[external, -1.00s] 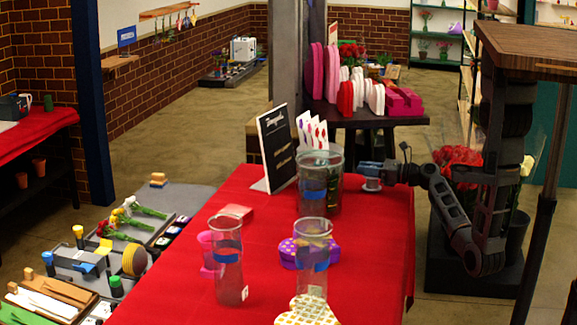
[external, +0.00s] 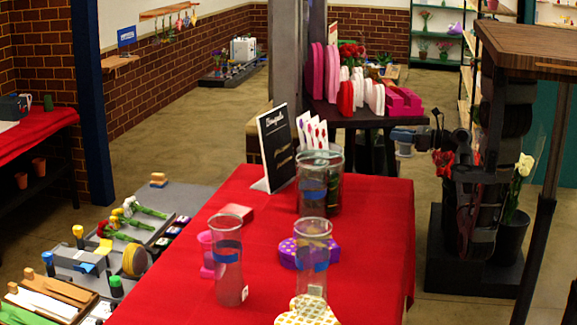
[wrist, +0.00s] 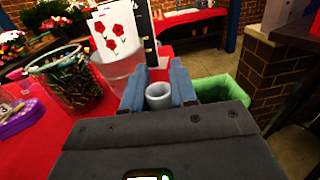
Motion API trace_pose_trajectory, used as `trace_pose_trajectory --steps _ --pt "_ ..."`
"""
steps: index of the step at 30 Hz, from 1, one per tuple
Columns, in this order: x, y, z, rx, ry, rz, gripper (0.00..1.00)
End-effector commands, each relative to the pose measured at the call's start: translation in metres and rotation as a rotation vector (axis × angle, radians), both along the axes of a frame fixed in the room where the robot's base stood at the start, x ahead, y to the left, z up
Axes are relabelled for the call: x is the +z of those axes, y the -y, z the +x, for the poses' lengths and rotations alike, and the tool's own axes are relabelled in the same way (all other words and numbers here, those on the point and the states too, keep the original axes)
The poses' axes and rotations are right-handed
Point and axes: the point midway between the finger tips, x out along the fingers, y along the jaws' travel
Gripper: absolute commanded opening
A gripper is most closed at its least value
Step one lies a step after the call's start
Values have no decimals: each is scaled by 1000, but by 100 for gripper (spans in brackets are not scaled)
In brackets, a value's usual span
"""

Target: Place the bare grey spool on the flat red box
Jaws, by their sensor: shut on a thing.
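My gripper (external: 402,135) is shut on the bare grey spool (external: 404,149), which hangs under the fingers near the far right corner of the red-covered table. In the wrist view the spool (wrist: 159,96) sits upright between the two blue fingers (wrist: 158,88), its round opening facing up. The flat red box (external: 236,212) lies on the table's left part, behind a clear vase (external: 228,270) and well apart from the spool.
A wide glass vase (external: 320,190) and a black sign (external: 277,148) stand between my gripper and the box. Another clear vase (external: 313,262), a purple dotted box (external: 288,252) and pink pieces (external: 206,256) are nearby. The table's right strip is clear.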

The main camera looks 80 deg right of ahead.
Motion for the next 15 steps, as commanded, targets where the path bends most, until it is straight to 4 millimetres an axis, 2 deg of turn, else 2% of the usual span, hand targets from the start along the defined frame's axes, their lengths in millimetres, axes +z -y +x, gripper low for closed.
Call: trace_pose_trajectory --steps 4,7,11,15 --pt "6 -3 10 8 1 -1 0" --pt "16 -9 32 20 2 -2 0" --pt "39 -25 77 37 3 -5 0" --pt "71 -51 127 47 5 -6 0"
